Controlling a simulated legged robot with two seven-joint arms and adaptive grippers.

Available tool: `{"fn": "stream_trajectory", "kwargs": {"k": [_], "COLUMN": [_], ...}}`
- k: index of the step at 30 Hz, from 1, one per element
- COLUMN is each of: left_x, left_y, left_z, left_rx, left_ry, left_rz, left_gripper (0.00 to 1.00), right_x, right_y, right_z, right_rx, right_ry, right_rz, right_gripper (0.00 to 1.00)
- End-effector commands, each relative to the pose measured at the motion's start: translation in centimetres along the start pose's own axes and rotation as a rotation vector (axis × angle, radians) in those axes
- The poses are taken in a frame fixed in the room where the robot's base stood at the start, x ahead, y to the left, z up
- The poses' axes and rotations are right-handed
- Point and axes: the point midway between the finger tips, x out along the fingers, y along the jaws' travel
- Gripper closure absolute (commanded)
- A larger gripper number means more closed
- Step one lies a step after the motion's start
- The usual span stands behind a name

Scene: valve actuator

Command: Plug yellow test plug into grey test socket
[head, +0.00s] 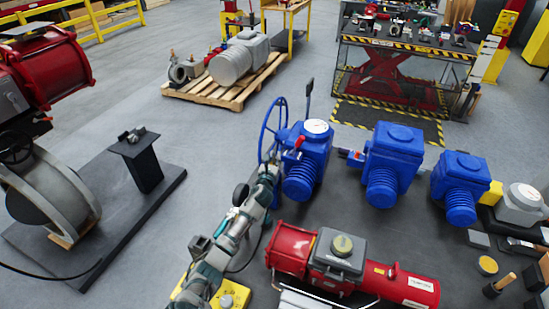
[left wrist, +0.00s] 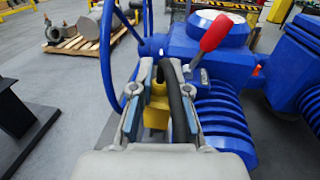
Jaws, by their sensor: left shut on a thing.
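My left gripper (head: 270,168) is at the near left side of the blue valve actuator (head: 307,158), close to its handwheel. In the left wrist view, the fingers of my left gripper (left wrist: 160,88) are closed on the yellow test plug (left wrist: 156,112). A black cable runs beside the plug between the fingers. The plug's front end is close to the actuator body, but I cannot tell whether it touches. I cannot make out the grey test socket for certain. My right gripper is not in view.
The blue handwheel (head: 265,128) rises just left of the actuator. More blue actuators (head: 392,155) stand to the right. A red cylinder unit (head: 405,285) lies in front. A black stand (head: 145,165) is at left, with open floor between.

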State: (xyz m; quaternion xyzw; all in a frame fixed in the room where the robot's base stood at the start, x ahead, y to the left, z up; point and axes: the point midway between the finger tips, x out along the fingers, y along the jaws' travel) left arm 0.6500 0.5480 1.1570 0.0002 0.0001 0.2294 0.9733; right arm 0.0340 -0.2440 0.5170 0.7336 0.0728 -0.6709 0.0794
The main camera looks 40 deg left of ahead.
Motion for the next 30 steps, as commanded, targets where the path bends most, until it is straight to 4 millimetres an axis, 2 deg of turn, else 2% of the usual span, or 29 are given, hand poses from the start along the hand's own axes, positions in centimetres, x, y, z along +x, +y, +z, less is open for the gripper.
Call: {"fn": "stream_trajectory", "kwargs": {"k": [30], "left_x": [0.0], "left_y": [0.0], "left_z": [-2.6], "left_rx": [0.000], "left_ry": [0.000], "left_rz": [0.000], "left_gripper": [1.00], "right_x": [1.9], "right_y": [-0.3], "right_z": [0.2], "right_rx": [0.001], "right_ry": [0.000], "right_rz": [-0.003], "right_gripper": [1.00]}}
